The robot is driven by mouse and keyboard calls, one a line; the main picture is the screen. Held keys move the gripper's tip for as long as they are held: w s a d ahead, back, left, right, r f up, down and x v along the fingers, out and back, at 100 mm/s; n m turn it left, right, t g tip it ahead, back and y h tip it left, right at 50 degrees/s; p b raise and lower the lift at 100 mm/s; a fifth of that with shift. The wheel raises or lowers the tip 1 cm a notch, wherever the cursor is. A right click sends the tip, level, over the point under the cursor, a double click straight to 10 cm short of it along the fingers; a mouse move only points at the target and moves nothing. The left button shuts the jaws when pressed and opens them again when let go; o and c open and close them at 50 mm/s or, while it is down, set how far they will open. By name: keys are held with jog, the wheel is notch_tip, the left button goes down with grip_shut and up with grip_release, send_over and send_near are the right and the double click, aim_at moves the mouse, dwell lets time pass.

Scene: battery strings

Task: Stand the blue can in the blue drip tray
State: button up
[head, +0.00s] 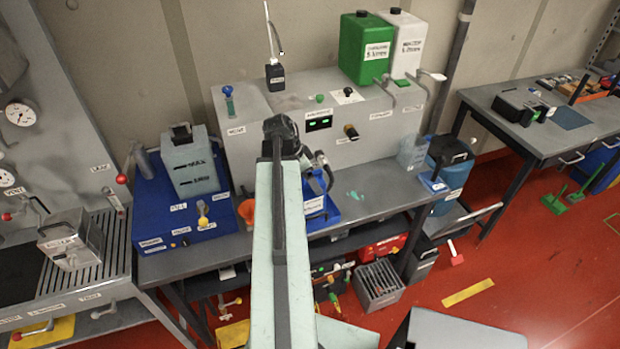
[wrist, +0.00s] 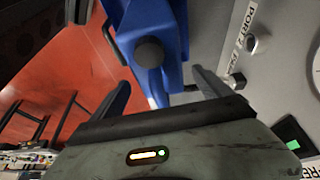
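The blue can (wrist: 160,30) with a round black cap shows large at the top of the wrist view. In the head view only a blue part (head: 316,183) of what looks like it shows behind my gripper. My gripper (wrist: 161,75) has its fingers spread, with the lower part of the can between them. A gap shows beside the can on the left; I cannot tell whether the right finger touches. The blue drip tray (head: 325,219) is on the grey bench, partly hidden by my arm. I cannot tell whether the can touches it.
A blue unit with a grey canister (head: 190,165) stands left on the bench, with an orange funnel (head: 247,211) beside it. A grey panel box (head: 350,115) carrying green (head: 366,48) and white (head: 402,45) canisters rises behind. A clear container (head: 412,153) stands at the bench's right end.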

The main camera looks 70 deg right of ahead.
jog(key=p+v, duration=0.6)
jog(key=v, duration=0.1)
jog(key=shift+d+r+p, duration=0.1)
jog(key=shift+r+p, duration=0.05)
jog(key=shift+p, duration=0.25)
jog(key=shift+w+a+r+p, duration=0.15)
jog(key=shift+a+r+p, duration=0.05)
jog(key=shift+r+p, duration=0.15)
jog(key=shift+f, duration=0.1)
